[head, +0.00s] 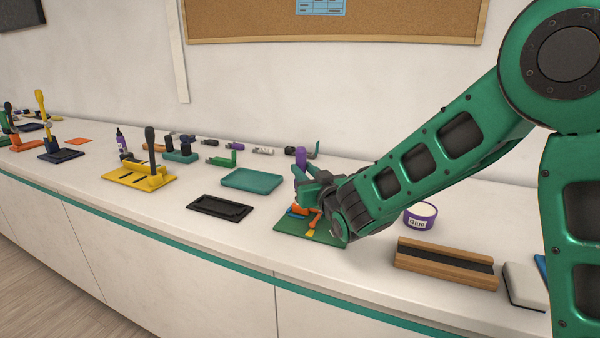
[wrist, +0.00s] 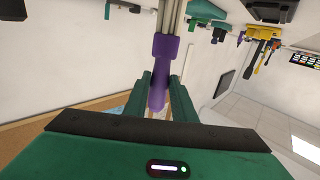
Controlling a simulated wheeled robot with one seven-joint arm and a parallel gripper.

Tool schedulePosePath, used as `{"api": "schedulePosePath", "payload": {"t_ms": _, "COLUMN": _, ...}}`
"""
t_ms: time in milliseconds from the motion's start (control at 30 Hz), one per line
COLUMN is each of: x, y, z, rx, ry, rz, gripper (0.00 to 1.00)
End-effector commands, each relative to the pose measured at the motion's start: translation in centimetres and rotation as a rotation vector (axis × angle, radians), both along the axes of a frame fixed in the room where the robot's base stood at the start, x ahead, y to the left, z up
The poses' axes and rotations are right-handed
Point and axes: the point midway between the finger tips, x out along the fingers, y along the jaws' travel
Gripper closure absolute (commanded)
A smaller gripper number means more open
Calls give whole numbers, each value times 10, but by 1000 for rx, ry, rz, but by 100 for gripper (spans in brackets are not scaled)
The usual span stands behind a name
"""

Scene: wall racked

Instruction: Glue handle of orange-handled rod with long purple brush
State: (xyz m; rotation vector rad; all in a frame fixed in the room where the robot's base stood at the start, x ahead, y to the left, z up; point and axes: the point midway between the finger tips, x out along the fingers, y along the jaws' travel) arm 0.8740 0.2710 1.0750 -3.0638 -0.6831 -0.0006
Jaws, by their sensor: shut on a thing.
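My gripper (head: 306,184) is shut on the purple brush (head: 301,157), whose purple part stands up above the fingers. In the wrist view the brush (wrist: 158,90) runs between the two green fingers (wrist: 162,95). An orange part (head: 303,211), which may be the handle of the orange-handled rod, is just below my gripper on a green tray (head: 284,229). A blue part and a yellow piece (head: 311,232) show beside it. The brush's lower end and much of the rod are hidden by my gripper, so I cannot tell whether they touch.
A purple glue pot (head: 420,216) with white contents stands right of my wrist. A wooden block with a dark groove (head: 446,262) lies in front of it. A teal tray (head: 252,180) and a black tray (head: 220,208) are to the left. The wall is close behind.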

Motion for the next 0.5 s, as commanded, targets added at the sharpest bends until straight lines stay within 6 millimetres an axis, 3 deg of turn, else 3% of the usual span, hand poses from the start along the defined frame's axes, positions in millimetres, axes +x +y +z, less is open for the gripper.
{"api": "schedulePosePath", "payload": {"t_ms": 500, "x": -6, "y": -20, "z": -3, "rx": -3, "ry": 4, "rz": -2, "gripper": 99}}
